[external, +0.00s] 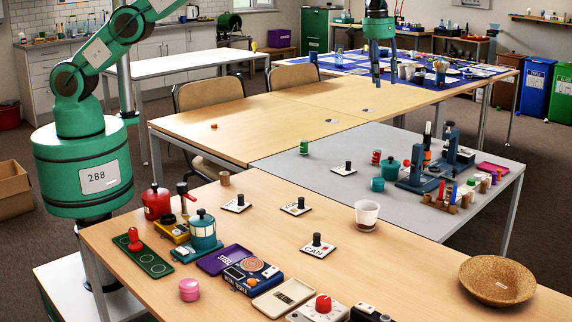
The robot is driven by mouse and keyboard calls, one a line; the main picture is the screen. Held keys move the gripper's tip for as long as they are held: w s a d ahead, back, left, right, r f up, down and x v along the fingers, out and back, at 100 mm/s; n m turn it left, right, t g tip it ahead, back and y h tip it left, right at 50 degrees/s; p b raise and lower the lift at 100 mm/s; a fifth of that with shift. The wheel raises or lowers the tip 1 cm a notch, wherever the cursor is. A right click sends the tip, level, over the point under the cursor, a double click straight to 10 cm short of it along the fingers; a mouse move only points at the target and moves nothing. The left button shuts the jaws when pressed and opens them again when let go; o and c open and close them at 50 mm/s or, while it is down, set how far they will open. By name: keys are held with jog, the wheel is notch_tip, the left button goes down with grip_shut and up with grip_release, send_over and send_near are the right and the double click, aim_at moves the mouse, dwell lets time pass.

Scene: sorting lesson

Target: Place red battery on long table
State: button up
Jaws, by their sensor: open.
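No thing in view is clearly readable as the red battery. I cannot tell which surface is the long table. My gripper (377,80) points down at upper right, above the far part of the wooden tables. It is open, with nothing visible between its fingers.
The front wooden table holds a cork bowl (497,280), white cup (366,215), purple tray (226,259) and blue tester (252,274). A cluttered blue mat (360,62) lies behind. The middle wooden table is mostly bare.

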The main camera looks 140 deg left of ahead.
jog(key=d+r+m+t, duration=0.1)
jog(key=d+r+m, duration=0.1)
jog(key=d+r, duration=0.65)
jog(key=d+r+m, duration=0.1)
jog(key=d+r, duration=0.4)
jog(key=d, duration=0.7)
jog(key=d+r+m+t, duration=0.1)
jog(key=d+r+m, duration=0.1)
jog(key=d+r, duration=0.65)
jog(key=s+d+r+m, duration=0.1)
jog(key=s+d+m, duration=0.1)
jog(key=s+d, duration=0.65)
jog(key=s+d+r+m, duration=0.2)
jog(key=s+d, duration=0.2)
jog(key=d, duration=1)
jog(key=s+d+f+m+t, duration=0.1)
jog(key=s+d+f+m, duration=0.2)
jog(key=s+d, duration=0.6)
jog(key=s+d+f+m+t, duration=0.1)
jog(key=s+d+f+m, duration=0.2)
jog(key=s, duration=1.4)
jog(key=d+f, duration=0.4)
jog(key=d, duration=0.3)
jog(key=shift+s+d+f+t+h, duration=0.2)
jog(key=shift+s+f+t+h, duration=0.1)
jog(key=shift+s+t+h, duration=0.1)
jog(key=shift+o, duration=0.4)
